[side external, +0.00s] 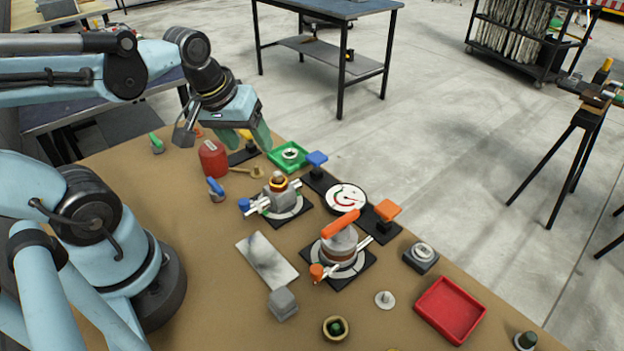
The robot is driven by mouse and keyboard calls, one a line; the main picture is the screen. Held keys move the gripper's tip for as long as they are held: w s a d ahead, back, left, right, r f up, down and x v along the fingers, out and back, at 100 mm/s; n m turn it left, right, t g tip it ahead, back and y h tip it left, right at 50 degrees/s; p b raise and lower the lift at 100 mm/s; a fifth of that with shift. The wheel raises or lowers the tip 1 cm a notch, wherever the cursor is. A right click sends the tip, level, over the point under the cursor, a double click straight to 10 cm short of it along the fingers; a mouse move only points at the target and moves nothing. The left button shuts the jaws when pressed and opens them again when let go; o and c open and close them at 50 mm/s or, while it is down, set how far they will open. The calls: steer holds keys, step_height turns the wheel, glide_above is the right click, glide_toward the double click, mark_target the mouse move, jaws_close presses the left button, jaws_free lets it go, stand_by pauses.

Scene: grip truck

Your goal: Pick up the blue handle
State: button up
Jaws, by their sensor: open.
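Several blue parts show in the side external view, and I cannot tell for certain which is the handle. A small blue-topped piece (216,187) stands on a pale base on the brown table, left of centre. A blue knob (245,204) sits at the left end of the metal valve fitting (281,190). A blue block-shaped top (317,158) stands on a black plate behind that fitting. My gripper (246,137) is open, its green fingers pointing down above the far part of the table.
A red canister (212,159) and green tray (288,155) stand near my gripper. A fitting with an orange handle (341,224), a round gauge (346,197) and a red tray (450,309) are nearer the right.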

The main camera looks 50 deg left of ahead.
mark_target(214, 183)
steer(key=s+a+n+g, duration=0.4)
steer(key=s+a+n, duration=0.2)
steer(key=n, duration=0.5)
steer(key=shift+h, duration=0.4)
steer(key=shift+w+a+f, duration=0.1)
steer(key=shift+a+f, duration=0.05)
steer(key=shift+f, duration=2.85)
steer(key=shift+w+a+f, duration=0.1)
steer(key=shift+f, duration=2.9)
jaws_close()
steer(key=shift+r, duration=0.2)
